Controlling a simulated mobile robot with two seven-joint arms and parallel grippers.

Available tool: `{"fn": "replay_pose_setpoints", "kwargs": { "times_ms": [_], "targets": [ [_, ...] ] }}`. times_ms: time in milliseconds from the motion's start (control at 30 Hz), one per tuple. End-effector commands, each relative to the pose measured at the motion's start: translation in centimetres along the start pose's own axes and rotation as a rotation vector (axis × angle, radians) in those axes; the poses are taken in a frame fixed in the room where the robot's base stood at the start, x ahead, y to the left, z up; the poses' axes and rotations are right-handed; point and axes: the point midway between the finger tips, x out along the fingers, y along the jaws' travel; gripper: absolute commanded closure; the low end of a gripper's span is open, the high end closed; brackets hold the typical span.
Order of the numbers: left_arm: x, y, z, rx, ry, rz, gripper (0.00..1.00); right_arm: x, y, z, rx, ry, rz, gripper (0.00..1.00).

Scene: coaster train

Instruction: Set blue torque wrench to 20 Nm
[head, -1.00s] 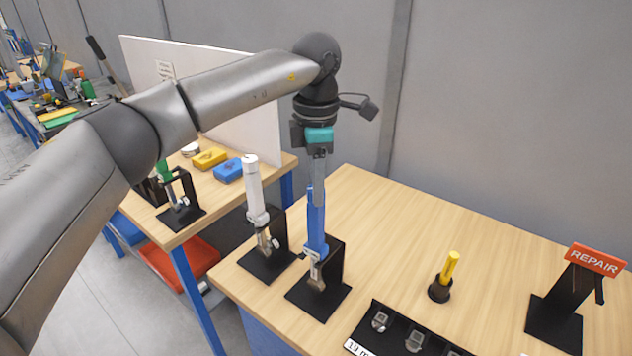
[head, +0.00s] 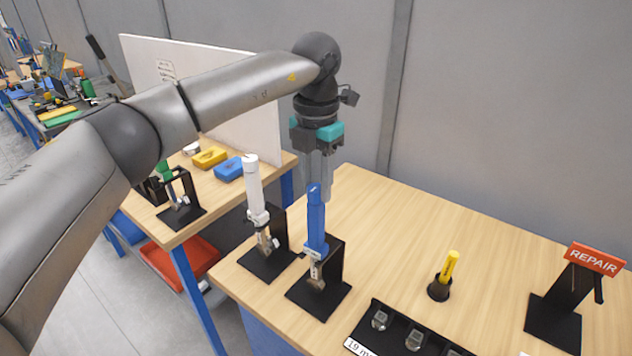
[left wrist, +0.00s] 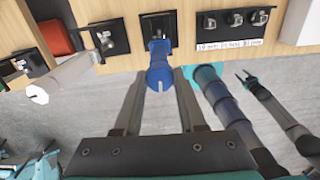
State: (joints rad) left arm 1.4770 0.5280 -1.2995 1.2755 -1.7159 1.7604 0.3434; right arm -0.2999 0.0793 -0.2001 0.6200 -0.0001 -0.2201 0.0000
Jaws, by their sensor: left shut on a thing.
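The blue torque wrench (head: 315,222) stands upright, head down, in a black stand (head: 330,292) near the left edge of the front table. My left gripper (head: 317,190) points straight down over the wrench and is shut on the top of its blue handle. In the left wrist view the handle (left wrist: 159,72) sits between the two fingers. The setting on its scale is too small to read. In the left wrist view, what looks like my right gripper (left wrist: 246,78) is at the right, away from the wrench; its jaws are too small to judge.
A white torque wrench (head: 254,185) stands close to the left in its own stand. A green-handled one (head: 163,168) is on the rear table. A black socket rack (head: 395,335), a yellow tool (head: 450,268) and a REPAIR stand (head: 565,300) are to the right.

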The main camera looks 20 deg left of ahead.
Motion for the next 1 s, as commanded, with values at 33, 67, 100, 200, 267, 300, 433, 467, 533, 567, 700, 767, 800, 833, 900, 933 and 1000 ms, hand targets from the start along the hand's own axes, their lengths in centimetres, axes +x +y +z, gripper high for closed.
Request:
{"fn": "replay_pose_setpoints", "kwargs": {
  "times_ms": [33,67,100,200,267,300,433,467,533,567,700,767,800,833,900,933,1000],
  "targets": [
    [-0.11,-0.07,0.06,-0.010,-0.003,-0.001,1.00,-0.01,-0.01,-0.01,0.000,0.000,0.000,0.50],
    [-0.11,-0.07,0.06,-0.016,-0.003,-0.001,1.00,-0.01,-0.01,-0.01,0.000,0.000,0.000,0.50],
    [-0.11,-0.07,0.06,-0.021,-0.003,-0.001,1.00,-0.01,-0.01,-0.01,0.000,0.000,0.000,0.50],
    [-0.11,-0.07,0.06,-0.030,-0.003,-0.001,1.00,-0.02,-0.01,-0.02,0.000,0.000,0.000,0.50],
    [-0.11,-0.07,0.06,-0.033,-0.003,-0.001,1.00,-0.02,-0.01,-0.02,0.000,0.000,0.000,0.50],
    [-0.11,-0.07,0.06,-0.034,-0.003,-0.001,1.00,-0.02,0.00,-0.02,0.000,0.000,0.000,0.50],
    [-0.11,-0.07,0.06,-0.034,-0.003,-0.002,1.00,-0.02,-0.01,-0.02,0.000,0.000,0.000,0.50],
    [-0.11,-0.07,0.06,-0.033,-0.003,-0.002,1.00,-0.02,-0.01,-0.02,0.000,0.000,0.000,0.50],
    [-0.11,-0.07,0.06,-0.033,-0.003,-0.002,1.00,-0.02,0.00,-0.02,0.000,0.000,0.000,0.50],
    [-0.11,-0.07,0.06,-0.033,-0.003,-0.002,1.00,-0.02,0.00,-0.01,0.000,0.000,0.000,0.50],
    [-0.10,-0.07,0.06,-0.032,-0.003,-0.002,0.47,-0.01,0.00,-0.01,0.000,0.000,0.000,0.50],
    [-0.08,-0.07,0.05,-0.032,-0.002,-0.001,0.40,-0.01,0.00,-0.01,0.000,0.000,0.000,0.50],
    [-0.07,-0.06,0.04,-0.032,-0.002,-0.001,0.35,-0.01,0.00,-0.01,0.000,0.000,0.000,0.50],
    [-0.07,-0.05,0.04,-0.032,-0.002,-0.001,0.32,-0.01,0.01,-0.01,0.000,0.000,0.000,0.50],
    [-0.05,-0.05,0.03,-0.033,-0.001,-0.001,0.30,-0.01,0.01,-0.01,0.000,0.000,0.000,0.50],
    [-0.04,-0.04,0.03,-0.033,-0.001,-0.001,0.30,-0.01,0.01,-0.01,0.000,0.000,0.000,0.50],
    [-0.03,-0.03,0.02,-0.033,-0.001,-0.001,0.30,-0.01,0.01,-0.01,0.000,0.000,0.000,0.50]
  ]
}}
